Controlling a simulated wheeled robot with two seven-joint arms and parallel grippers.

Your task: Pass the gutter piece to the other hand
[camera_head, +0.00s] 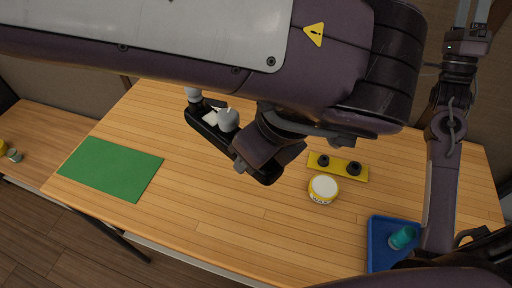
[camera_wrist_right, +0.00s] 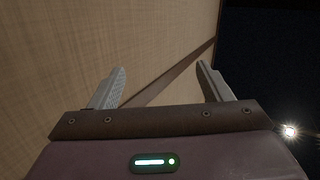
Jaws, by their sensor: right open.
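I cannot pick out a gutter piece for certain.
A green mat (camera_head: 110,168) lies at the left. White rounded objects (camera_head: 228,121) show by the black piece. A yellow plate with two black knobs (camera_head: 338,173), a yellow-and-white tub (camera_head: 323,189) and a blue tray (camera_head: 380,254) holding a teal object (camera_head: 402,238) are at the right.

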